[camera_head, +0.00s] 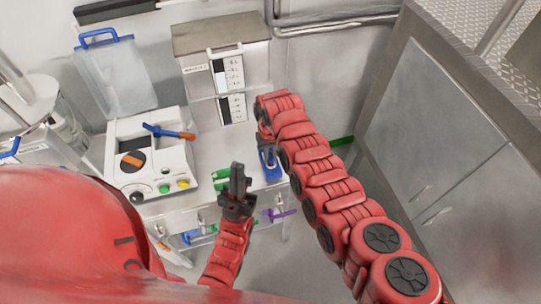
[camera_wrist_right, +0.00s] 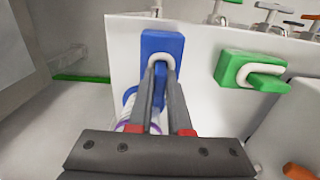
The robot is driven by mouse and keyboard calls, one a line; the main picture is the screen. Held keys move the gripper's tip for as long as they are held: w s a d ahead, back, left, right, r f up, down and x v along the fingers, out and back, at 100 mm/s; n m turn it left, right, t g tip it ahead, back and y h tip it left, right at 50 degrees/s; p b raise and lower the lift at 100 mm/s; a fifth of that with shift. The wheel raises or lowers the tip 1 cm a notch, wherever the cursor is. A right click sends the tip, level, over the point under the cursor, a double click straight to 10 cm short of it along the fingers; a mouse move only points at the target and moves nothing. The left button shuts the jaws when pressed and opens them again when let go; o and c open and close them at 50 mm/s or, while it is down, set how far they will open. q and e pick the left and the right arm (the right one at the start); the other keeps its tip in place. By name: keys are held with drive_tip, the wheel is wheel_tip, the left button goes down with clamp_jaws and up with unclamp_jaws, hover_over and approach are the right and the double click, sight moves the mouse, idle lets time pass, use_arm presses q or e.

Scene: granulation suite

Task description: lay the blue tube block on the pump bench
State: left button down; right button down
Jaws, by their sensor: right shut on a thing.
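The blue tube block (camera_wrist_right: 174,41) with its pale tube loop is at the fingertips of my right gripper (camera_wrist_right: 161,66), which is shut on it. In the head view the blue block (camera_head: 269,167) is at the right end of the white pump bench (camera_head: 205,158). The bench top also shows in the wrist view (camera_wrist_right: 204,60). I cannot tell whether the block touches the bench. My right gripper (camera_head: 265,136) is partly hidden by its arm in the head view. My left gripper (camera_head: 238,172) is in front of the bench, its fingers close together; their opening is unclear.
A green block with a pale loop (camera_wrist_right: 240,64) lies on the bench beside the blue one. A control box (camera_head: 150,160) with knobs and a grey cabinet unit (camera_head: 222,65) stand on the bench. Blue and purple items hang below its front. Large grey cabinets (camera_head: 435,130) stand at right.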

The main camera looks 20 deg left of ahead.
drive_tip(key=shift+f, duration=0.5)
drive_tip(key=shift+f, duration=0.1)
drive_tip(key=shift+f, duration=0.15)
drive_tip(key=c, duration=0.8)
unclamp_jaws()
drive_tip(key=shift+c, duration=0.2)
